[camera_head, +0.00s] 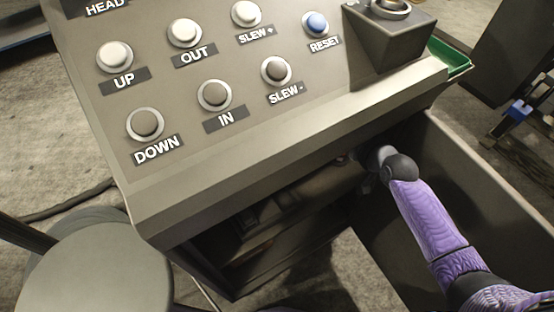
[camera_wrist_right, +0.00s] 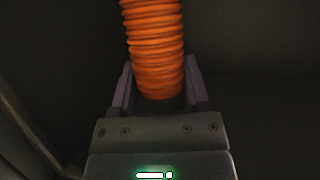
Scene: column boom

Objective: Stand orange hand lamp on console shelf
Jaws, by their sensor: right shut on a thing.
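The orange hand lamp shows in the right wrist view as an orange ribbed handle (camera_wrist_right: 155,45). My right gripper (camera_wrist_right: 160,88) is shut on its lower end, with a finger on each side. The rest of the lamp runs out of the top of that view. In the head view my right arm reaches in from the right, under the front edge of the console (camera_head: 290,150). Its gripper and the lamp cannot be made out there in the dark. The console shelf (camera_head: 265,235) is in the shadowed opening below the panel, only partly visible. My left gripper is not in view.
The sloped panel carries several white and grey buttons and a blue RESET button (camera_head: 316,23). A dark box (camera_head: 390,40) with a round control stands at its right. A grey wall (camera_head: 485,185) flanks my right arm. A round grey top (camera_head: 95,270) is at lower left.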

